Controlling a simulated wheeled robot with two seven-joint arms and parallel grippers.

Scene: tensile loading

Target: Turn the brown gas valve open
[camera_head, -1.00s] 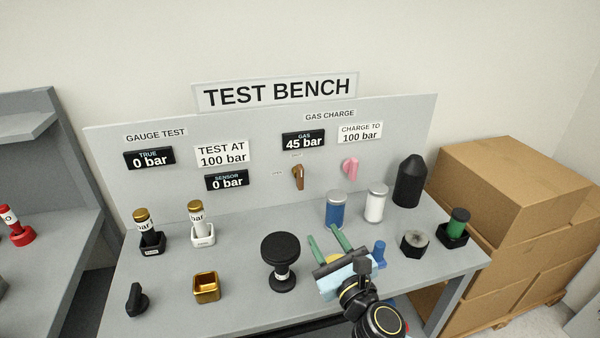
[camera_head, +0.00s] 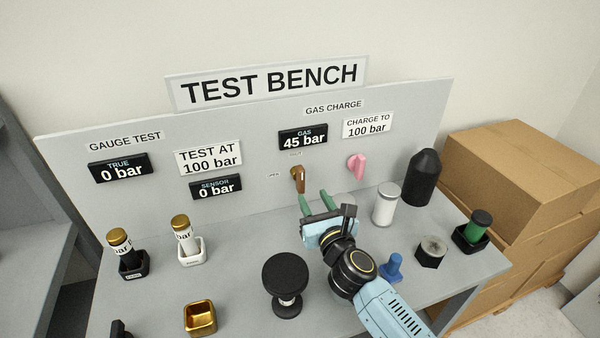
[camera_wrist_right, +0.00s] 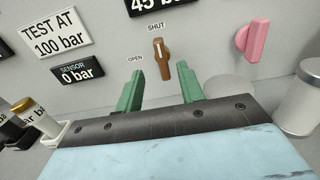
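The brown gas valve (camera_head: 298,179) is a small lever handle on the grey panel, below the GAS 45 bar display (camera_head: 303,137). In the right wrist view the brown valve (camera_wrist_right: 160,58) stands nearly upright, its top near the SHUT label, with the OPEN label to its left. My right gripper (camera_head: 316,200) has green fingers spread apart and empty, just below the valve. In the wrist view the fingers (camera_wrist_right: 160,88) point toward the panel with the valve between and beyond them, apart from both. My left gripper is not in view.
A pink valve (camera_head: 356,166) is on the panel to the right. A white cylinder (camera_head: 386,204) and a black pointed cylinder (camera_head: 422,178) stand right of my gripper. A black round-topped knob (camera_head: 285,283) stands left of my arm. Cardboard boxes (camera_head: 520,165) are at the right.

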